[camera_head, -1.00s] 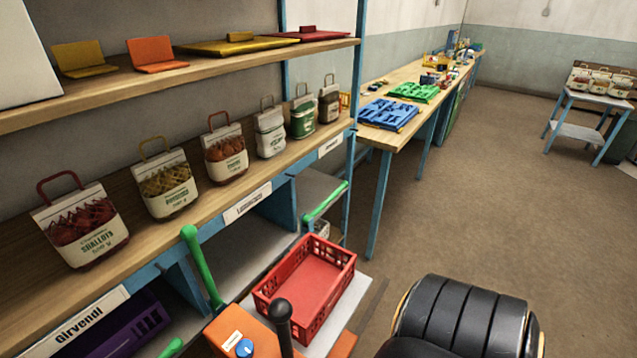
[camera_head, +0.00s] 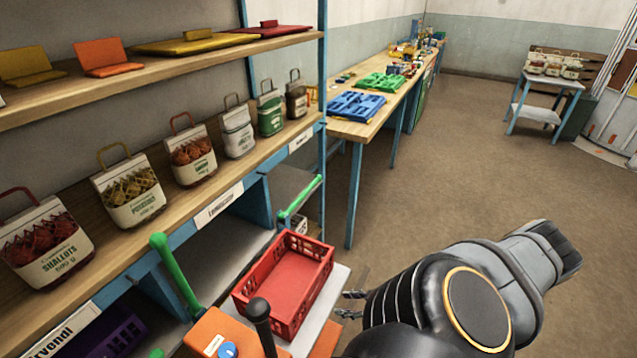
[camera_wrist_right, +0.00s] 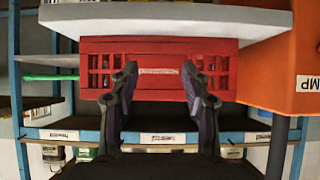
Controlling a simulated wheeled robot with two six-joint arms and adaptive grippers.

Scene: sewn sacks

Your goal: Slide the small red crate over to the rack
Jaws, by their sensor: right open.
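The small red crate (camera_head: 285,283) is open-topped and empty, on a pale platform (camera_head: 318,325). The rack (camera_head: 222,222), with wooden shelves and a blue frame, stands to its left and behind it. My right gripper (camera_head: 350,303) is just right of the crate, open and empty. In the right wrist view, which looks upside down, the crate's slotted side wall (camera_wrist_right: 160,57) faces the open fingers (camera_wrist_right: 160,82); I cannot tell whether they touch it. My left gripper is not in view.
An orange unit (camera_head: 215,338) with a black knob (camera_head: 261,318) stands close to the crate's near left side. Green handles (camera_head: 174,272) rise beside the rack. Several produce sacks (camera_head: 128,188) stand on the rack's shelf. The floor to the right is open.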

